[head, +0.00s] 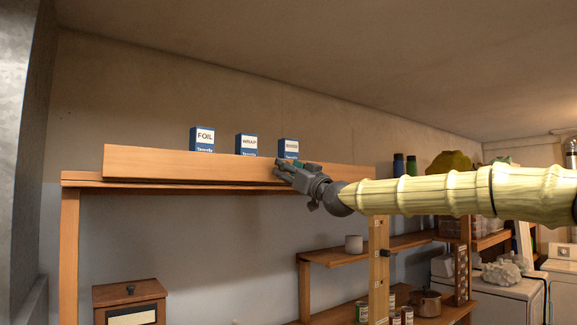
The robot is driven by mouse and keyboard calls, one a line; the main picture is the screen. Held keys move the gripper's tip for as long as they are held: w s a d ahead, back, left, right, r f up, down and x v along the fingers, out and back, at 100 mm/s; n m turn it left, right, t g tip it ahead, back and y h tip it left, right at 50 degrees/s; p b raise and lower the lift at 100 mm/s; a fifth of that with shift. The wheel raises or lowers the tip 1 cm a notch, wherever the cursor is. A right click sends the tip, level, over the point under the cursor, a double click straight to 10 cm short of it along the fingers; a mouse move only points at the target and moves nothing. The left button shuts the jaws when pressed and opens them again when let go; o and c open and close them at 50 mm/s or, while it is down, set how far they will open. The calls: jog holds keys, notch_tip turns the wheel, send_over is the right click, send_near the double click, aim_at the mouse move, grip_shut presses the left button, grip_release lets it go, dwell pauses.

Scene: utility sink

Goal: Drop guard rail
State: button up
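The guard rail (190,164) is a long wooden board standing along the front edge of the high shelf (85,179). It hides the lower parts of three blue-and-white boxes behind it: the FOIL box (203,139), the WRAP box (246,144) and a third box (288,148) at the right. My gripper (283,168) is at the rail's right half, near its top edge, just below the third box. The fingers overlap the rail in the picture. I cannot tell whether they are closed on it or only beside it.
A wooden box (130,303) stands at the lower left. Dark bottles (398,165) and a yellow item (449,163) are behind my arm. The wall below the shelf is open.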

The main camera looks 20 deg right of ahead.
jog(key=shift+w, duration=0.15)
jog(key=shift+a, duration=0.1)
grip_shut()
